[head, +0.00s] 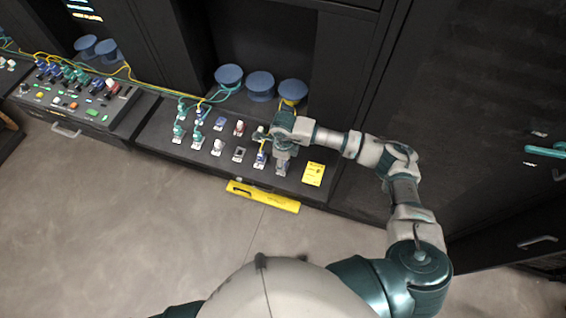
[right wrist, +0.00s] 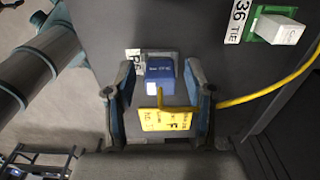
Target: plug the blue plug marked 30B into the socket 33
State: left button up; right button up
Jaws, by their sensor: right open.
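In the right wrist view a blue plug (right wrist: 158,72) with small white print, too small to read, sits at a grey plate on the dark panel. A yellow tag (right wrist: 166,119) and a yellow cable (right wrist: 268,90) are in front of it. My right gripper (right wrist: 160,88) is open, with one finger on each side of the plug. In the head view my right gripper (head: 281,150) is over the right end of the sloped panel, near a blue plug (head: 261,160) with a yellow cable. An empty-looking socket (head: 239,154) lies left of it. Socket number 33 is not readable. My left gripper is not in view.
A white plug in a green socket (right wrist: 276,30) stands beside a label reading 36 TIE. Several sockets and plugs crowd the panel. Blue spools (head: 260,84) stand behind it. A yellow card (head: 313,174) lies at the right, and a yellow level (head: 263,196) along the front edge.

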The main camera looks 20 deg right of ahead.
dwell(0.5)
grip_shut()
jog(key=shift+r, duration=0.15)
jog(key=shift+r+p, duration=1.25)
jog(key=shift+r, duration=1.6)
